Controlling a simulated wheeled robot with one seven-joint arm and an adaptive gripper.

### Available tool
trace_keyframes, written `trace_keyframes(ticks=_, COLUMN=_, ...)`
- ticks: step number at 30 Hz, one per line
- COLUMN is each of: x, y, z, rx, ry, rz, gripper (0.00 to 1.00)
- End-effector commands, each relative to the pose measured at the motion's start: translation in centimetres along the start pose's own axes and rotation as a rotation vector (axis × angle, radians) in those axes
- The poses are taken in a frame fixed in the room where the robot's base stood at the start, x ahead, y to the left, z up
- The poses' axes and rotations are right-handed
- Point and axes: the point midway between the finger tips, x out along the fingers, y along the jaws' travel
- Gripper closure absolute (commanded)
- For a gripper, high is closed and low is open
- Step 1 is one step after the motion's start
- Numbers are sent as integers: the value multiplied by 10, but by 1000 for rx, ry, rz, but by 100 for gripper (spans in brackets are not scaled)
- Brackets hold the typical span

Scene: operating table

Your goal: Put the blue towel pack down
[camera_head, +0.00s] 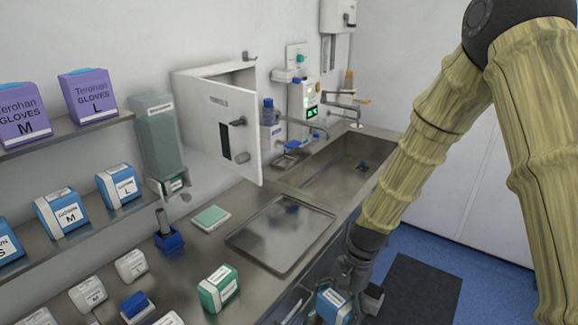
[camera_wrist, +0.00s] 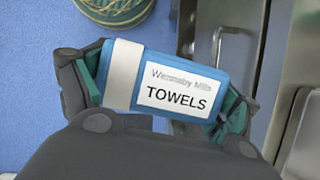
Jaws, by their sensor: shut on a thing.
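The blue towel pack (camera_wrist: 128,75) has a white band and a white label reading "TOWELS". My gripper (camera_wrist: 160,85) is shut on it, with a finger at each end of the pack in the wrist view. In the head view my gripper (camera_head: 350,290) and the towel pack (camera_head: 333,306) are at the bottom, in front of the counter's front edge and beside the cabinet fronts. The pack looks slightly tilted in the wrist view. Blue floor shows behind it there.
The steel counter (camera_head: 255,198) holds an empty-looking tray (camera_head: 282,235), a green-and-white pack (camera_head: 218,289), a green-topped pad (camera_head: 211,217) and several small white packs. A sink (camera_head: 335,165) lies beyond the tray. A cabinet door (camera_head: 222,118) stands open above. A dark mat (camera_head: 420,285) lies on the floor.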

Motion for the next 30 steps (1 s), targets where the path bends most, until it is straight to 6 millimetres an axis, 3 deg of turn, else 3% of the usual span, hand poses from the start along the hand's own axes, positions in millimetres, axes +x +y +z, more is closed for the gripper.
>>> trace_keyframes(ticks=6, x=18, y=9, z=-38, rx=-368, ry=-1, rz=155, gripper=47)
trace_keyframes(ticks=15, x=31, y=16, z=-67, rx=-663, ry=0, rz=276, gripper=47)
trace_keyframes(ticks=20, x=37, y=19, z=-80, rx=-787, ry=1, rz=327, gripper=47)
trace_keyframes(ticks=30, x=37, y=20, z=-78, rx=-787, ry=-7, rz=325, gripper=47)
